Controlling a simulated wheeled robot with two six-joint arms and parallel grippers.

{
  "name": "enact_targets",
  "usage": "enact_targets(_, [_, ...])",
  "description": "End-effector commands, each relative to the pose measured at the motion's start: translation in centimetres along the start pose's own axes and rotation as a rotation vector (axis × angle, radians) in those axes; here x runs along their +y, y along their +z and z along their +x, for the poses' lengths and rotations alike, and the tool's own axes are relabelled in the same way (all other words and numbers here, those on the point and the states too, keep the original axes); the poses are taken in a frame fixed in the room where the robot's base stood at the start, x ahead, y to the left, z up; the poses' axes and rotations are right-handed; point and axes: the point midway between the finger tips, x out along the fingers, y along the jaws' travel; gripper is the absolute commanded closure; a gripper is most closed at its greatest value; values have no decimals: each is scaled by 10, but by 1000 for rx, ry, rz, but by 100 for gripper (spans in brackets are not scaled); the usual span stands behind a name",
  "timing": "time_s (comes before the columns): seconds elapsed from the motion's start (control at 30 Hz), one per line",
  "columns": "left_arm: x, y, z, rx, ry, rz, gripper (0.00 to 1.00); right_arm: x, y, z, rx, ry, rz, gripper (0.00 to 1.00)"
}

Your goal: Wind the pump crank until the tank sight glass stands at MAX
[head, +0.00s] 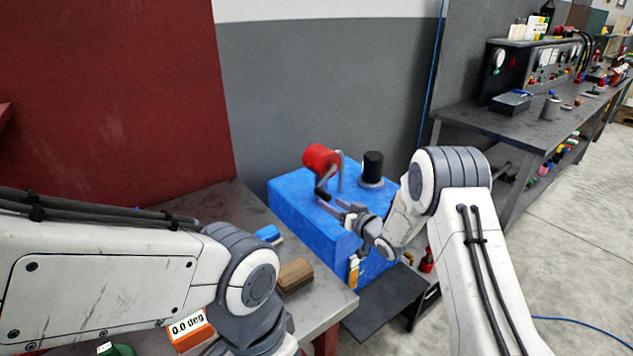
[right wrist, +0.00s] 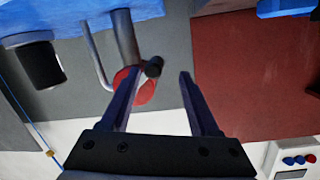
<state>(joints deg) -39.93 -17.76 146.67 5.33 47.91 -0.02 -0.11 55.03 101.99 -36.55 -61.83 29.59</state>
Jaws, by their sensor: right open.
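The blue tank (head: 300,205) stands at the end of the grey bench. A red drum (head: 320,158) is mounted above it, with a dark crank (head: 323,188) in front. In the right wrist view, a black crank knob (right wrist: 153,67) shows before the red drum (right wrist: 133,88). My right gripper (head: 338,207) is open beside the crank. In its wrist view, the knob appears between the fingertips, closer to the left finger; contact cannot be told. A narrow white and orange strip (head: 353,272), possibly the sight glass, is on the tank's front; its level is unreadable. My left gripper is out of view.
A black cap (head: 373,168) and a bent grey pipe (head: 340,172) rise from the tank top. A brown block (head: 295,276), a blue item (head: 268,233) and an orange "0.0 deg" display (head: 190,331) are on the bench (head: 235,205). A red panel (head: 110,90) stands behind.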

Motion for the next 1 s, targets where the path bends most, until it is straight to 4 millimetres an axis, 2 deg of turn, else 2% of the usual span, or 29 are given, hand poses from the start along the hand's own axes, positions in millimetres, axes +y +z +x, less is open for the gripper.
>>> enact_targets(0.1, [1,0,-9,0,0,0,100,14,1,-5,74,-54,40,38])
enact_targets(0.33, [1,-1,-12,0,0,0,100,14,2,0,133,-115,65,38])
enact_targets(0.8, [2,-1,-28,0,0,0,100,4,-8,74,131,-113,64,38])
enact_targets(1.0, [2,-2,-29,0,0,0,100,3,-10,91,132,-112,64,38])
